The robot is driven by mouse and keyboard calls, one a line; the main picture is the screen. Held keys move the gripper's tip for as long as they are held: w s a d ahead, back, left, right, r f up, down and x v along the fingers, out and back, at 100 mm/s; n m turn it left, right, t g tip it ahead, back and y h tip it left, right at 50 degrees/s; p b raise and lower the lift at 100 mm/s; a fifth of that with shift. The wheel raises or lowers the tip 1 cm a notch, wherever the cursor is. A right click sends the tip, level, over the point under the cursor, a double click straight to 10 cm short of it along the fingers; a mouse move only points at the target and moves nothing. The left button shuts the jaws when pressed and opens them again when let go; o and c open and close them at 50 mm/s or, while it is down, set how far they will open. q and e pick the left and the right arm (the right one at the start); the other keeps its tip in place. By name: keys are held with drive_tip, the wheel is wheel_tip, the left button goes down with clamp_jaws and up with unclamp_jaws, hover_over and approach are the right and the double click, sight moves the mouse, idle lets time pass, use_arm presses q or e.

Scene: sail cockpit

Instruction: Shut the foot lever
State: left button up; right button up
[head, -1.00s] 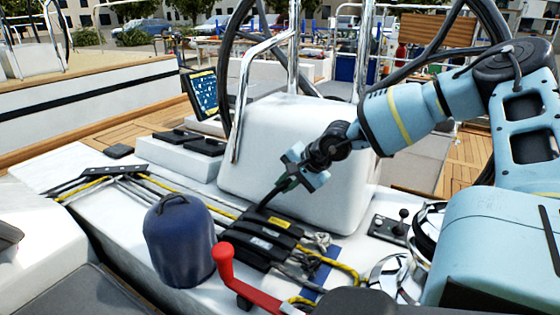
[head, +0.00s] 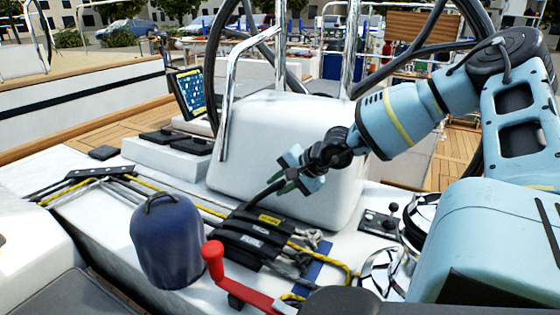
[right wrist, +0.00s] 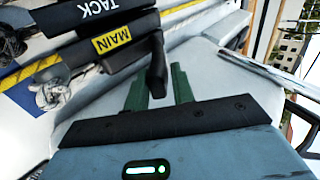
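The rope clutch bank (head: 256,238) sits on the white deck in the head view, its black levers side by side. The lever with the yellow MAIN label (head: 269,219) lies down; that label also reads in the right wrist view (right wrist: 113,40), beside a lever marked TACK (right wrist: 96,6). Behind it, one black lever (head: 262,196) stands raised and slants up to my right gripper (head: 298,176); no label on it is readable. In the right wrist view, a black lever end (right wrist: 157,68) lies between the green fingers of my right gripper (right wrist: 158,90), which look apart with narrow gaps. My left gripper is out of view.
A dark blue covered winch (head: 172,240) and a red handle (head: 232,279) stand in front of the clutches. A white pedestal (head: 285,150) rises close behind my right gripper. A small control lever (head: 383,219) and a chrome winch (head: 382,273) are at the right.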

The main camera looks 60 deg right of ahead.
drive_tip(key=shift+o, duration=1)
drive_tip(key=shift+s+r+p, duration=0.3)
drive_tip(key=shift+r+p, duration=0.1)
drive_tip(key=shift+r, duration=0.05)
drive_tip(key=p+v, duration=0.4)
drive_tip(key=v, duration=0.2)
drive_tip(key=shift+s+r, duration=0.2)
drive_tip(key=shift+s, duration=0.15)
